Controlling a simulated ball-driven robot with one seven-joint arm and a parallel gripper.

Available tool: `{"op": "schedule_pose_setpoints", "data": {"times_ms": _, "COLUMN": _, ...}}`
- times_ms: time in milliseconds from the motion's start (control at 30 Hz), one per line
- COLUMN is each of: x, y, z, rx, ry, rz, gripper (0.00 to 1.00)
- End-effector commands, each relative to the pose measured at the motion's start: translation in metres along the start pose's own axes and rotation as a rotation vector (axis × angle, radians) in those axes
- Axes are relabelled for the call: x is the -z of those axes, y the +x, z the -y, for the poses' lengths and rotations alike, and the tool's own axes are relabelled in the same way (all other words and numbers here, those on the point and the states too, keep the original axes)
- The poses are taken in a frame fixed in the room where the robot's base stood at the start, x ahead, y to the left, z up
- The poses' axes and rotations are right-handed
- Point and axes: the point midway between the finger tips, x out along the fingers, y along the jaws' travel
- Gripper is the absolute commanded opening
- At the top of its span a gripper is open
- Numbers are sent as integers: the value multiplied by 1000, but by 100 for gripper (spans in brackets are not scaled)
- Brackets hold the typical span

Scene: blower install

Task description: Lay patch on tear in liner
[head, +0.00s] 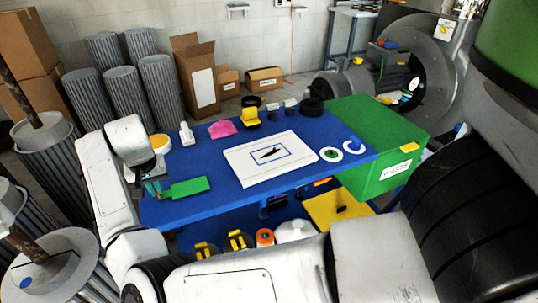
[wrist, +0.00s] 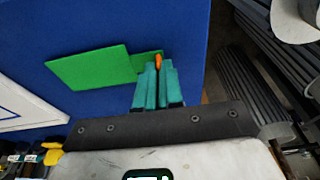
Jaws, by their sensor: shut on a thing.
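A flat green patch (head: 189,187) is at the left end of the blue table, and it also shows in the wrist view (wrist: 95,68). My gripper (head: 153,188) is shut on the patch's narrow end; its teal fingertips (wrist: 158,64) hide part of it, with a small orange bit between them. I cannot tell whether the patch touches the table. The white liner (head: 243,172) lies mid-table, right of the patch. The black tear (head: 268,154) is inside a blue outlined rectangle on the liner. Only the liner's edge (wrist: 25,108) shows in the wrist view.
The blue table (head: 215,207) is bare between patch and liner. Behind are a pink item (head: 222,129), a white bottle (head: 186,134) and a yellow part (head: 250,116). Two round rings (head: 331,154) lie right of the liner. A green box (head: 392,170) adjoins the table's right end.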

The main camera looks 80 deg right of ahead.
Motion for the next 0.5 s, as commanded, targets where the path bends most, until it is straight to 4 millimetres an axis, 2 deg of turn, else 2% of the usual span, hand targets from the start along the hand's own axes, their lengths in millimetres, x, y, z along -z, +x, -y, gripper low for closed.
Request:
{"op": "schedule_pose_setpoints", "data": {"times_ms": 33, "x": 2, "y": -7, "z": 0, "rx": 0, "ry": 0, "rz": 0, "gripper": 0}}
{"op": "schedule_pose_setpoints", "data": {"times_ms": 500, "x": 7, "y": -34, "z": 0, "rx": -1, "ry": 0, "rz": 0, "gripper": 0}}
